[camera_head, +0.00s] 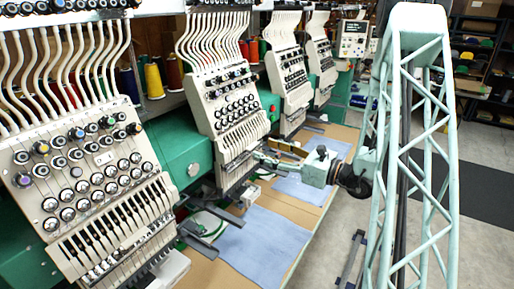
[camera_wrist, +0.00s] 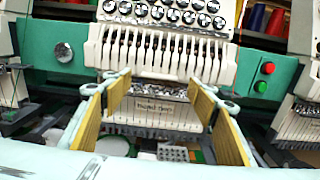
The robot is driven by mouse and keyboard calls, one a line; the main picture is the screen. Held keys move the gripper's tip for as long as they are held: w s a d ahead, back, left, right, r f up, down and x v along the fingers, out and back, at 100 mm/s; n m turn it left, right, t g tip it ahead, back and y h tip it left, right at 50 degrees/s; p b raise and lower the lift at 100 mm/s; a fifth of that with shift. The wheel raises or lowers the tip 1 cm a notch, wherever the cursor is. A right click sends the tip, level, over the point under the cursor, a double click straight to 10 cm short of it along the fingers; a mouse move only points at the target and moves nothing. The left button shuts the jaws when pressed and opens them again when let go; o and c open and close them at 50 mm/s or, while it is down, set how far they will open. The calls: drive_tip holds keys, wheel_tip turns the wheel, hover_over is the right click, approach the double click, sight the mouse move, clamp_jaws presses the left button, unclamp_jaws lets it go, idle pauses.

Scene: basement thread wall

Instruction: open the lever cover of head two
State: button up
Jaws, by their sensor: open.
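The second embroidery head from the left (camera_head: 222,90) is cream, with rows of dials and a slotted lower part. In the wrist view its slotted cream cover (camera_wrist: 165,52) spans the upper middle, with a cream lettered plate (camera_wrist: 152,114) below it. I cannot tell for certain which of these is the lever cover; neither looks swung out. My gripper (camera_head: 268,156) is open and empty, in front of the head's lower end. In the wrist view its yellow-padded fingers (camera_wrist: 160,98) stand wide apart, either side of the lettered plate. No contact is visible.
Another head (camera_head: 85,170) stands at left, and more heads (camera_head: 288,75) stand behind. Green and red buttons (camera_wrist: 265,78) sit right of the head. Blue cloth (camera_head: 262,245) lies on the table below. Open floor (camera_head: 480,160) lies at right.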

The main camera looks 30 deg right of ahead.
sight(255, 146)
drive_tip(key=shift+x, duration=2.25)
drive_tip(key=c, duration=1.1)
